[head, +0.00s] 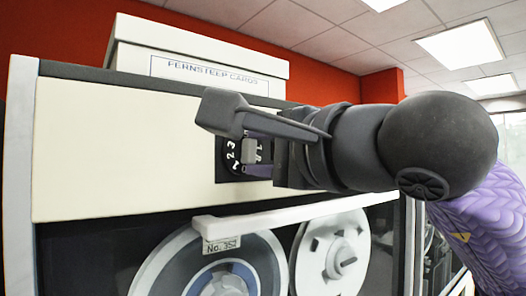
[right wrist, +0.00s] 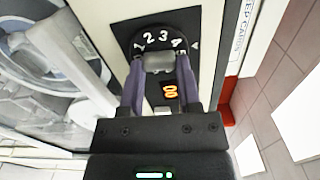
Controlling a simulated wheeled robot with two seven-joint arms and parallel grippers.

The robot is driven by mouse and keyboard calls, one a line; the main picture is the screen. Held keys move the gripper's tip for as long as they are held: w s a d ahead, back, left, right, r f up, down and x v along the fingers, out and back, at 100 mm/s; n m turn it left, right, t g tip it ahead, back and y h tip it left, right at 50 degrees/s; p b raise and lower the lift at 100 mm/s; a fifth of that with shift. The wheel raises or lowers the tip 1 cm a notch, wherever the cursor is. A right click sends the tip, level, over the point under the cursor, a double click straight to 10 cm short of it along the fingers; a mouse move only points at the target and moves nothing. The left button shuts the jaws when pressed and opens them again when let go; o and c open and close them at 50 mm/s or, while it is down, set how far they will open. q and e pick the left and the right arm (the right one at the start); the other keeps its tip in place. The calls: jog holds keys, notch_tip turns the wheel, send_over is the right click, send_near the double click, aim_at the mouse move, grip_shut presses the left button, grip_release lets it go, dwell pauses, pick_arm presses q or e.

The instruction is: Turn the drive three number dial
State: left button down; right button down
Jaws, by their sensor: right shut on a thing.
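My right gripper (right wrist: 160,80) is shut on this knob. In the head view my right gripper (head: 262,150) reaches in from the right and covers part of the dial (head: 231,155). The numbers 2 and 3 show at its left edge. My left gripper is not in view.
The drive (head: 120,140) has a cream front with a pale handle bar (head: 290,220) over tape reels (head: 215,275). A label reads No. 352. A box marked Fernsteep Cards (head: 200,62) sits on top. An orange readout (right wrist: 170,92) glows below the dial in the right wrist view.

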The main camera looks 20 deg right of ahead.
jog(key=shift+n, duration=0.4)
jog(key=shift+c, duration=1.5)
grip_release()
jog(key=b+v, duration=0.2)
jog(key=v, duration=0.8)
jog(key=shift+b, duration=0.4)
